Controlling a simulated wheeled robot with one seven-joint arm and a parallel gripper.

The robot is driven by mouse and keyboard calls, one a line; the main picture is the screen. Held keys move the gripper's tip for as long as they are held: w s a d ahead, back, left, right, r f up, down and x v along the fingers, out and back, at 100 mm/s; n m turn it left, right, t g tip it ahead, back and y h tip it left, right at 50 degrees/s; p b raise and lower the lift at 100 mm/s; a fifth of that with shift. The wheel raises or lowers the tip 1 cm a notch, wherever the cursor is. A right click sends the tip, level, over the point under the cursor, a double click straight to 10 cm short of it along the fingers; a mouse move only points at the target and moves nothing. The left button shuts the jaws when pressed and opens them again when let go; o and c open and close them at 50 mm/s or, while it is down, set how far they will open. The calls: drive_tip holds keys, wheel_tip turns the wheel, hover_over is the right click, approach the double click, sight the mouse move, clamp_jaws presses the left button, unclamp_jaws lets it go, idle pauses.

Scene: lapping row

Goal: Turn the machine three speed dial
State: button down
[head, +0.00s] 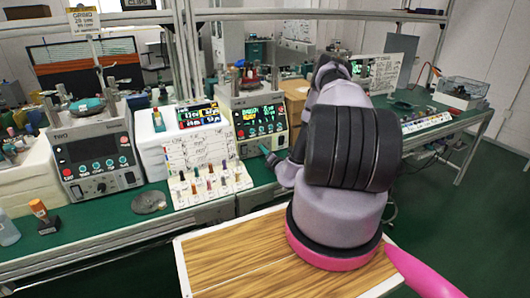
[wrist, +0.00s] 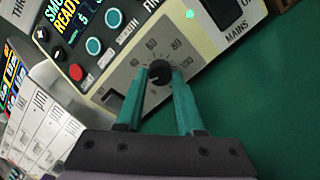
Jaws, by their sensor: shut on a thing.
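The speed dial (wrist: 159,72) is a round black knob on the grey front panel of machine three (wrist: 85,20), with a printed scale around it showing numbers such as 60, 80 and 100. My gripper (wrist: 157,82) has teal fingers, one on each side of the knob, and is shut on it. In the head view, the machine (head: 261,122) stands on the green bench with a lit screen, and the teal fingertips of my gripper (head: 267,151) reach its lower front. My arm and gripper hide the dial there. I cannot clearly read the knob's pointer.
Teal buttons, a red button (wrist: 78,76) and a MAINS switch (wrist: 225,8) sit near the dial. A white card rack (head: 205,170) with several coloured pegs stands left of the machine. Another machine (head: 95,155) is further left. A wooden-topped surface (head: 235,255) lies in front.

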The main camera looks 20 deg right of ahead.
drive_tip(key=m, duration=0.3)
drive_tip(key=shift+m, duration=0.3)
drive_tip(key=m, duration=0.3)
drive_tip(key=shift+d+y, duration=0.1)
drive_tip(key=shift+y, duration=0.2)
drive_tip(key=m, duration=0.4)
drive_tip(key=shift+m, duration=1.8)
drive_tip(key=c, duration=0.5)
unclamp_jaws()
drive_tip(key=shift+y, duration=0.3)
